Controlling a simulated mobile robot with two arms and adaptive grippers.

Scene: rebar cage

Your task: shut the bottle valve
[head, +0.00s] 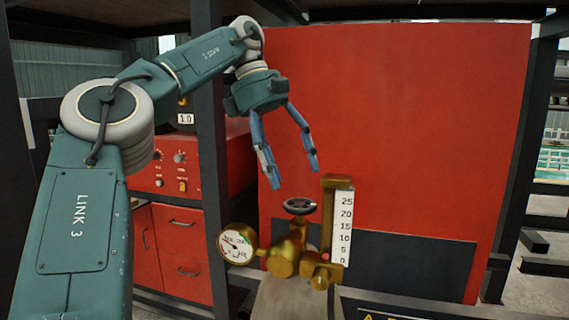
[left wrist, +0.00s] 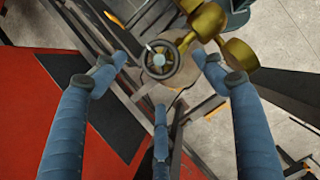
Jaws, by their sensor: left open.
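The bottle valve's small dark handwheel (head: 300,206) sits on top of a brass valve body (head: 287,254) on a grey gas bottle (head: 285,298). A round pressure gauge (head: 237,243) is on its left and a brass flow tube with a white scale (head: 341,225) on its right. My left gripper (head: 291,178) is open and empty, fingers pointing down, above the handwheel and apart from it. In the left wrist view the handwheel (left wrist: 160,59) shows beyond and between the spread blue fingers (left wrist: 161,90). My right gripper is not in view.
A large red panel (head: 400,120) stands behind the bottle. Dark frame posts (head: 212,130) rise at left and right. A red cabinet with knobs and drawers (head: 175,240) is at the left. A dark rail (head: 400,305) runs in front at lower right.

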